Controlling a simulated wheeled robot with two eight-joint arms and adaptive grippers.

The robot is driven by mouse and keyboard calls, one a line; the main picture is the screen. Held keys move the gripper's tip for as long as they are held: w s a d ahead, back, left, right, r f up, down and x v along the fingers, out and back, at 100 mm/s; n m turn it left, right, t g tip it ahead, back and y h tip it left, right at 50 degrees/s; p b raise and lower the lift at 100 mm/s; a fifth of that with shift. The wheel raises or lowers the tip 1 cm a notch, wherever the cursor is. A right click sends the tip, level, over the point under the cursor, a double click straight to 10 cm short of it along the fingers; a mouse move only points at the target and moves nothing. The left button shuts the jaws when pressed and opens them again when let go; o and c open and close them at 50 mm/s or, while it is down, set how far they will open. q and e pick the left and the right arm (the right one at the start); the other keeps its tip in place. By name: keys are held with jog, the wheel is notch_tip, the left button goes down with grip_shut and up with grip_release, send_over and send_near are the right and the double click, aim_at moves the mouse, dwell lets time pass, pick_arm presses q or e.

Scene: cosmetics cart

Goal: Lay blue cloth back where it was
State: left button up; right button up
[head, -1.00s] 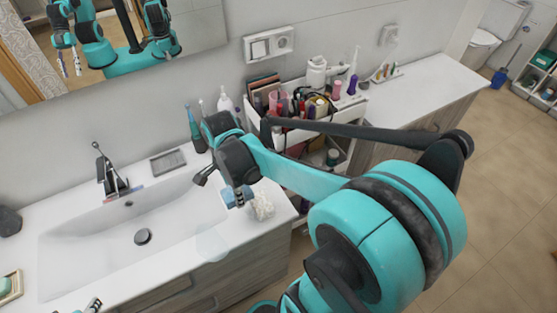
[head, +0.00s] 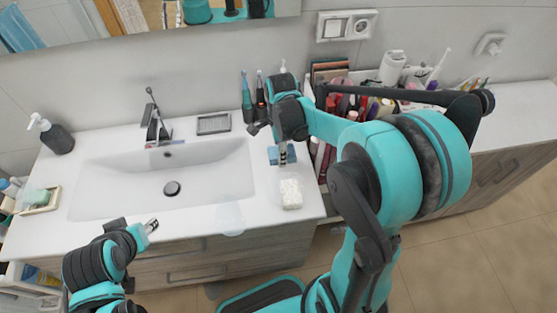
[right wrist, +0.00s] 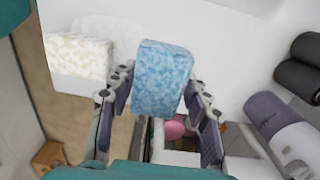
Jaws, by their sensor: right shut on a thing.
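The blue cloth (head: 282,155) is a small folded roll in the head view. It is between the fingers of my right gripper (head: 283,152), just behind the cream patterned cloth (head: 291,194) at the right end of the counter. In the right wrist view the blue mottled cloth (right wrist: 163,78) shows between the two fingers of my right gripper (right wrist: 160,88), which is shut on it. Whether it touches the counter is hard to tell. My left gripper (head: 151,226) is by the counter's front edge, left of centre; its jaw gap is too small to judge.
The sink basin (head: 205,180) lies left of the blue cloth. Toothbrushes (head: 253,95) stand behind it near the wall. A cosmetics cart (head: 345,95) is at its right. A soap dispenser (head: 52,135) and soap tray (head: 40,200) are far left.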

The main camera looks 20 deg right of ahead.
aim_at(277, 158)
jog(key=shift+w+a+f, duration=0.15)
jog(key=shift+w+f, duration=0.35)
jog(key=shift+w, duration=0.3)
jog(key=shift+f+b, duration=0.9)
jog(key=shift+f, duration=1.05)
jog(key=shift+f, duration=0.1)
jog(key=o, duration=1)
